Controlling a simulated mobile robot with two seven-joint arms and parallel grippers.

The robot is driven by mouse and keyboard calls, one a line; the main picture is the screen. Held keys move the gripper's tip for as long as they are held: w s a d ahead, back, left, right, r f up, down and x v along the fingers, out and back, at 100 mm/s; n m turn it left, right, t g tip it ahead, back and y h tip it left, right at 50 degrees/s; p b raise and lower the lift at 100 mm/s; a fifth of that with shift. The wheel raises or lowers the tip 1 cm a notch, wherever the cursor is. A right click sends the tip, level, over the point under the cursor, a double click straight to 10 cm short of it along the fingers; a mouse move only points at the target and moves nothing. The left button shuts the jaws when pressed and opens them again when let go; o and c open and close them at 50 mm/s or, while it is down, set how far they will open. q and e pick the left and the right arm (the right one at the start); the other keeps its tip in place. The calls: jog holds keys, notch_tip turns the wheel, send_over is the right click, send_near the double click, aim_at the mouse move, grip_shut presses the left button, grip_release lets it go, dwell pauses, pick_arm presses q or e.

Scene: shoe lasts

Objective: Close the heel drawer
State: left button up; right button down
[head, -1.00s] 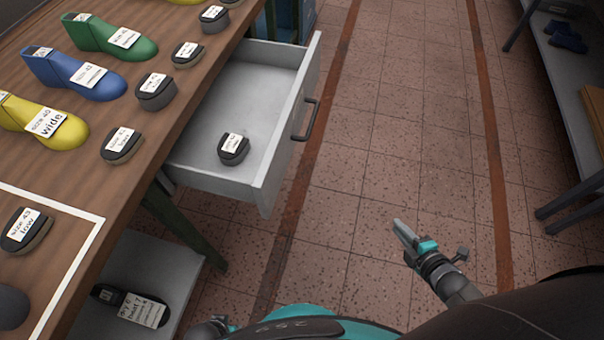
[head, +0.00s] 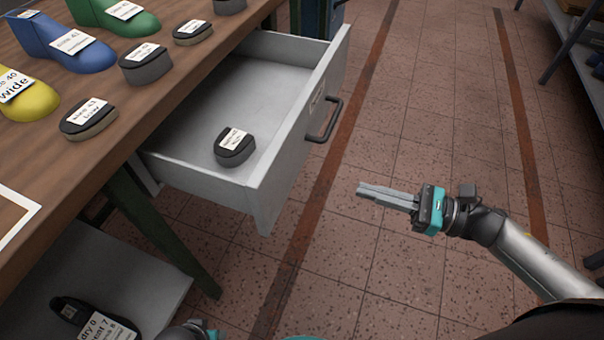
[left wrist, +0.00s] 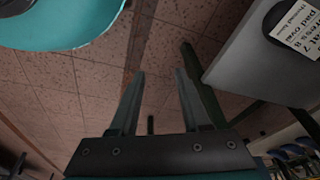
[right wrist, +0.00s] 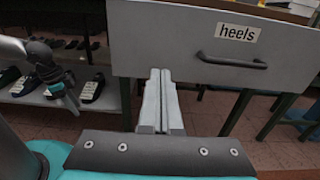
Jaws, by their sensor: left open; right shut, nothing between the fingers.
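The heel drawer (head: 290,165) is a grey drawer pulled out from under the wooden table, with a dark handle (head: 325,120) on its front. One dark heel piece (head: 235,147) with a white label lies inside it. In the right wrist view the drawer front (right wrist: 160,45) carries a "heels" label (right wrist: 237,32), and the handle (right wrist: 232,62) is right of my fingers. My right gripper (head: 362,190) is shut and empty, in front of the drawer and apart from the handle in the head view. My left gripper (left wrist: 158,90) is open and empty, low over the floor.
The wooden table (head: 40,145) holds blue, green and yellow lasts and several labelled heel pieces. A grey lower shelf (head: 150,285) is under it. Another shelf (head: 585,65) stands at the far right. The tiled floor before the drawer is clear.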

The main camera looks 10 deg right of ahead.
aim_at(227, 153)
pick_arm(q)
jog(key=shift+t, duration=0.4)
jog(key=r, duration=0.1)
jog(key=w+r+b, duration=0.1)
jog(key=w+r, duration=0.1)
jog(key=shift+d+r+b, duration=0.2)
jog(key=shift+r+b, duration=0.1)
jog(key=shift+b, duration=0.1)
pick_arm(e)
jog(key=x, duration=1.3)
jog(key=shift+w, duration=0.1)
